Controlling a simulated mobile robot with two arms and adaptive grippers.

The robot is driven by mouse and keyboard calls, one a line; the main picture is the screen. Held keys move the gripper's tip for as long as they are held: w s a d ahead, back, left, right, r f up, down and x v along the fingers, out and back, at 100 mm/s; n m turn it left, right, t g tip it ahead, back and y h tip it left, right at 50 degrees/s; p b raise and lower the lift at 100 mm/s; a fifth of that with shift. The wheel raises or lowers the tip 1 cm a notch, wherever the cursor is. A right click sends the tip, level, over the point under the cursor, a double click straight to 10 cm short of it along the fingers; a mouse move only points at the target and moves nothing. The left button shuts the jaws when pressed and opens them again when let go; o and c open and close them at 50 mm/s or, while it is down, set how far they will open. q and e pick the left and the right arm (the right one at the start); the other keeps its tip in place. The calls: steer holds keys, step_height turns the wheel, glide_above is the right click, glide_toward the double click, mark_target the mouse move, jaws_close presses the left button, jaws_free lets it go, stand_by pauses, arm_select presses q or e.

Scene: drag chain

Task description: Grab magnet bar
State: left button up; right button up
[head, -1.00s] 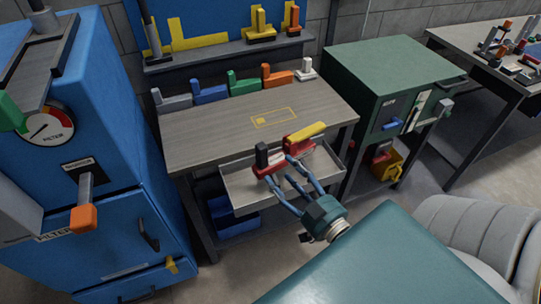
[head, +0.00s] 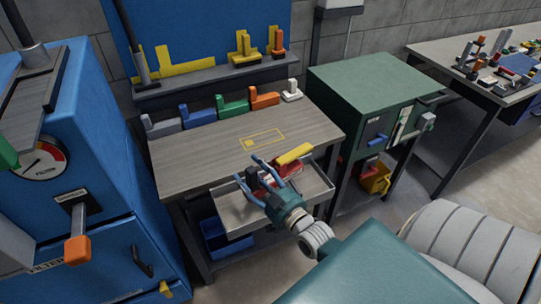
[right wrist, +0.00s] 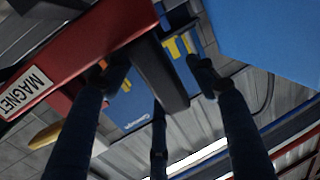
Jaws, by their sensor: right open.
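The magnet bar is a red body (right wrist: 85,45) with a white MAGNET label (right wrist: 24,92) and a dark upright handle (right wrist: 160,72), large in the right wrist view. In the head view its dark handle (head: 252,176) shows in the grey tray (head: 228,218), and my fingers hide much of the rest. My right gripper (head: 266,170) is open over the tray. In the right wrist view its fingers (right wrist: 152,75) are spread around the dark handle. I cannot tell whether they touch it. My left gripper is not in view.
A red piece with a yellow handle (head: 294,154) lies close beside my fingers. Behind is the wooden worktop (head: 215,150) with several coloured blocks along its back. A blue filter cabinet (head: 100,190) stands left, a green cabinet (head: 365,75) right. A blue bin (head: 225,238) sits below.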

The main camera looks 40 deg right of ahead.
steer(key=shift+s+a, duration=0.1)
steer(key=shift+c, duration=0.5)
steer(key=shift+r, duration=0.1)
jaws_close()
